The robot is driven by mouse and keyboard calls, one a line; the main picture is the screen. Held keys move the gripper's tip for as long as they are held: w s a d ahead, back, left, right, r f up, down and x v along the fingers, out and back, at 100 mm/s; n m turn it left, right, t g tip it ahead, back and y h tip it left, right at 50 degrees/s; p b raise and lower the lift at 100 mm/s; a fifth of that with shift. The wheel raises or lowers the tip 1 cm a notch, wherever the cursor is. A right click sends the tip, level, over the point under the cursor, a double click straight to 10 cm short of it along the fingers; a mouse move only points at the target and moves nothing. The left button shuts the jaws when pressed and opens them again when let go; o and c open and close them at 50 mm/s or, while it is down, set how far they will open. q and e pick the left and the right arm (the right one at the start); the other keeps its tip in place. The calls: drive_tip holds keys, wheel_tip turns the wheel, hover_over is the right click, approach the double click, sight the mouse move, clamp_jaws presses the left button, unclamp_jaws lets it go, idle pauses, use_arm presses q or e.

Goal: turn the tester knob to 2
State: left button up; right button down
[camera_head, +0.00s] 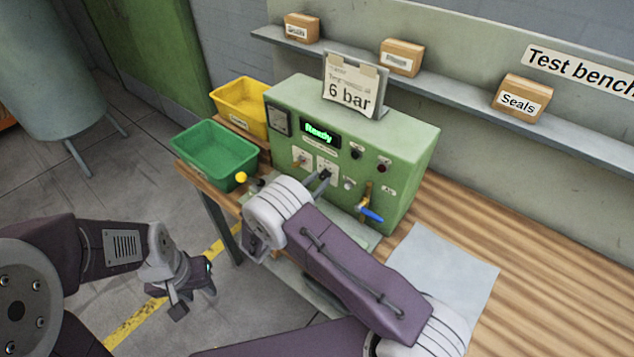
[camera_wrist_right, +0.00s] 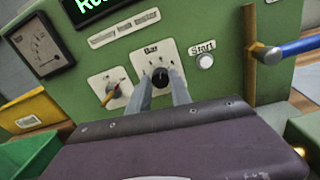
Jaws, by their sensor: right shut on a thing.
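The green tester (camera_head: 405,147) stands on the bench with a lit display reading "Ready". Its black knob (camera_wrist_right: 160,77) sits on a white dial plate marked "Bar" in the right wrist view. My right gripper (camera_wrist_right: 163,82) is shut on this knob, one finger on each side of it. The small numbers around the knob are too blurred to read. In the head view my right gripper (camera_head: 323,178) reaches the panel's front and partly covers the dial. My left gripper (camera_head: 192,300) hangs low at the left, away from the tester; its fingers are too unclear to judge.
A blue-handled lever (camera_head: 370,214) juts out at the right. Green (camera_head: 214,152) and yellow (camera_head: 240,103) bins stand left.

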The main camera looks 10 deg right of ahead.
drive_tip(key=n, duration=0.3)
drive_tip(key=shift+w+n+p, duration=0.1)
drive_tip(key=shift+n+p, duration=0.2)
drive_tip(key=shift+p, duration=0.1)
drive_tip(key=n+p, duration=0.1)
drive_tip(key=n, duration=0.7)
drive_tip(key=shift+w+n+g+p, duration=0.1)
drive_tip(key=shift+n+g+p, duration=0.2)
drive_tip(key=shift+g+p, duration=0.1)
drive_tip(key=shift+n, duration=1.4)
